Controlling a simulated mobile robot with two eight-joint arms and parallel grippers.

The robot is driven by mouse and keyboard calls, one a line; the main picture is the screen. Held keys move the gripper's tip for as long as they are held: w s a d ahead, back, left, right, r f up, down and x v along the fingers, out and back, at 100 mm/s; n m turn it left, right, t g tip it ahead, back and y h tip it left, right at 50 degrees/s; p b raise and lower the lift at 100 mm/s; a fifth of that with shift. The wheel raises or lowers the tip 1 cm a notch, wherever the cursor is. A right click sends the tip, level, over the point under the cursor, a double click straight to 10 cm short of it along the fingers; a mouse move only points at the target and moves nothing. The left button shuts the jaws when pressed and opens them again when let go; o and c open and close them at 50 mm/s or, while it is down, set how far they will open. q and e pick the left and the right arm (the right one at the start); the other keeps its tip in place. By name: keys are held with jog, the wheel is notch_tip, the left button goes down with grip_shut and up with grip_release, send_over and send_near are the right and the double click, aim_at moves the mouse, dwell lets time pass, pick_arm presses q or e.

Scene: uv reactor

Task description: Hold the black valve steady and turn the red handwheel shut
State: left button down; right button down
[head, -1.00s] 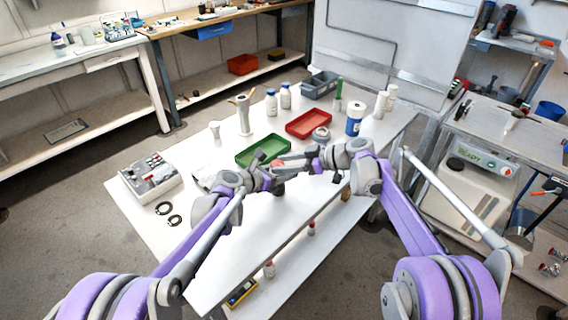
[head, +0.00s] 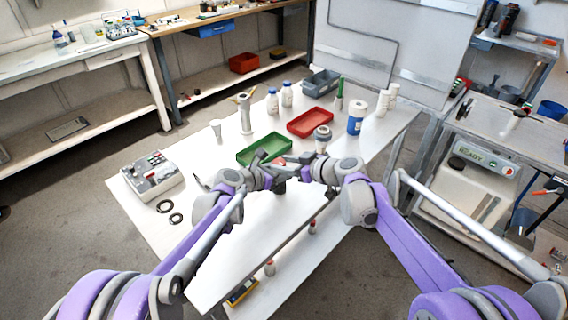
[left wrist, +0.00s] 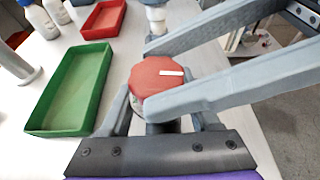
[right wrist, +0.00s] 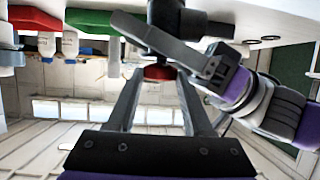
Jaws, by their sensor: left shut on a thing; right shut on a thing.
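The red handwheel (left wrist: 158,75), with a white mark on its top, sits between the two long grey fingers of my right gripper (left wrist: 150,78) in the left wrist view. It also shows as a red disc in the right wrist view (right wrist: 160,72), between the right fingertips. The black valve (right wrist: 165,20) is on the wheel's far side from my right gripper. A grey finger of my left gripper (right wrist: 185,45) lies against the valve from the side. In the head view both grippers meet near the table's middle, and the red wheel (head: 279,160) shows only partly.
A green tray (head: 264,148) lies just beyond the grippers, with a red tray (head: 310,122) behind it. A control box (head: 152,175) and black rings (head: 165,206) are at left.

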jog(key=c, duration=0.6)
grip_release()
jog(key=v, duration=1.2)
